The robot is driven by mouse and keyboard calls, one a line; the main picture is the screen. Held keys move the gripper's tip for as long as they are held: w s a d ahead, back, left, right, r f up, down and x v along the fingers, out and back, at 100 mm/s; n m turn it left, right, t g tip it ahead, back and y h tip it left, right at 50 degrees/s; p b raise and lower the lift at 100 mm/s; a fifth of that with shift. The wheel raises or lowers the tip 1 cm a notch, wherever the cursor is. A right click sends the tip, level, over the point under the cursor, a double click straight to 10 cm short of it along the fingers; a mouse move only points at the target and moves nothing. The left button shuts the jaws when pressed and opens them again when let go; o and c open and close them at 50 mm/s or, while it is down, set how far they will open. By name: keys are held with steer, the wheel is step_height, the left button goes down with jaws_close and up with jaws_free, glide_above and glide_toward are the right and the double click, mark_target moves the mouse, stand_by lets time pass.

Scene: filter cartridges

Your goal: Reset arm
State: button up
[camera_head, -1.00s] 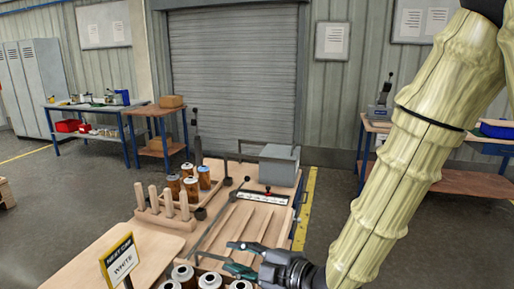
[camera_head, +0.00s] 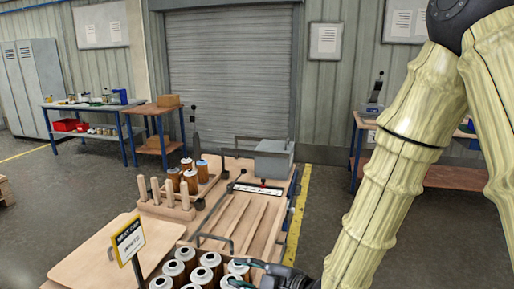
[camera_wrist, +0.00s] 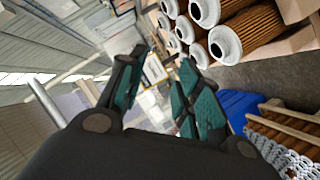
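My gripper (camera_head: 243,275) is at the bottom of the head view, beside a group of filter cartridges (camera_head: 210,262) with white caps and dark centre holes. In the wrist view, its two teal-padded fingers (camera_wrist: 160,95) are spread apart with nothing between them. Filter cartridges with brown pleated bodies (camera_wrist: 245,35) lie past the fingers at the upper right of that view. Several more cartridges, brown with white or blue caps (camera_head: 188,175), stand in a wooden rack behind the wooden pegs (camera_head: 170,192).
A sign on a post (camera_head: 128,240) stands at the lower left by a bare wooden board (camera_head: 95,258). A grey box (camera_head: 274,158) and a slotted wooden board (camera_head: 240,222) are on the bench. A blue bin (camera_wrist: 240,105) shows in the wrist view.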

steer(key=s+d+f+m+g+h, duration=0.1)
steer(key=s+d+f+m+h, duration=0.2)
steer(key=f, duration=0.6)
steer(key=s+d+f+m+g+h, duration=0.1)
steer(key=s+d+f+m+h, duration=0.15)
steer(key=d+f+m, duration=0.5)
steer(key=s+d+f+m+g+h, duration=0.1)
steer(key=s+d+f, duration=0.2)
steer(key=f, duration=0.8)
steer(key=s+d+f+m+g+h, duration=0.2)
steer(key=s+d+f, duration=0.4)
steer(key=s, duration=0.3)
steer(key=s+d+f+m+g+h+b, duration=0.1)
steer(key=s+d+f+m+g+h, duration=0.1)
steer(key=s+d+f+m, duration=0.4)
steer(key=s+f+m+g, duration=0.1)
steer(key=s+f, duration=0.1)
steer(key=s, duration=0.2)
steer(key=shift+s+f+g+h, duration=0.15)
steer(key=shift+f+g+h, duration=0.2)
steer(key=shift+f+g, duration=0.05)
steer(key=shift+a, duration=0.1)
